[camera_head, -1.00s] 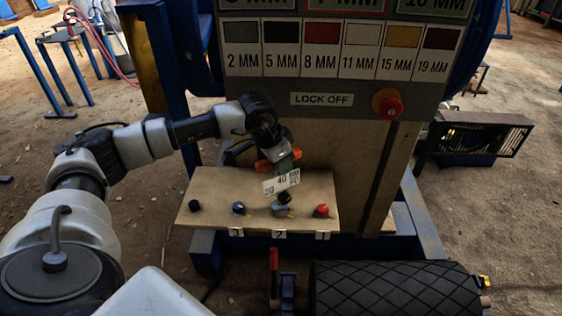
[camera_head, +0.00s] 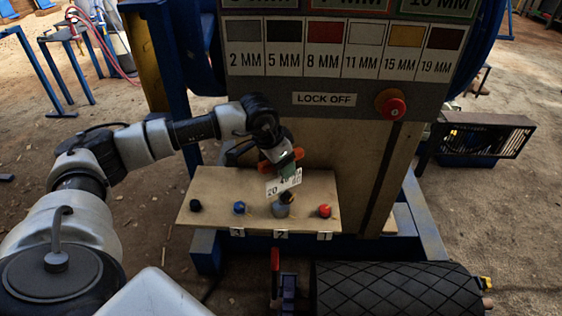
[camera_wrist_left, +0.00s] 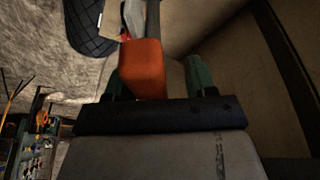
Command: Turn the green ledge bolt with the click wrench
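The sloped tan ledge (camera_head: 215,184) carries a row of bolt heads: a black one (camera_head: 195,205), a blue one (camera_head: 239,208), a greyish one (camera_head: 281,211) and a red one (camera_head: 324,211). No bolt reads clearly as green; the greyish one is partly covered by the wrench. My left gripper (camera_head: 282,158) is over the ledge, shut around the orange handle of the click wrench (camera_wrist_left: 142,68). The handle lies between the green fingers in the wrist view. A tilted white scale plate (camera_head: 283,182) hangs below the gripper, just above the greyish bolt. My right gripper is not visible.
The crusher panel (camera_head: 340,85) with size labels and a red lock-off knob (camera_head: 392,105) rises behind the ledge. A dark patterned roller (camera_head: 395,290) and a red-handled part (camera_head: 275,260) stand in front. Bare ground lies to the left.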

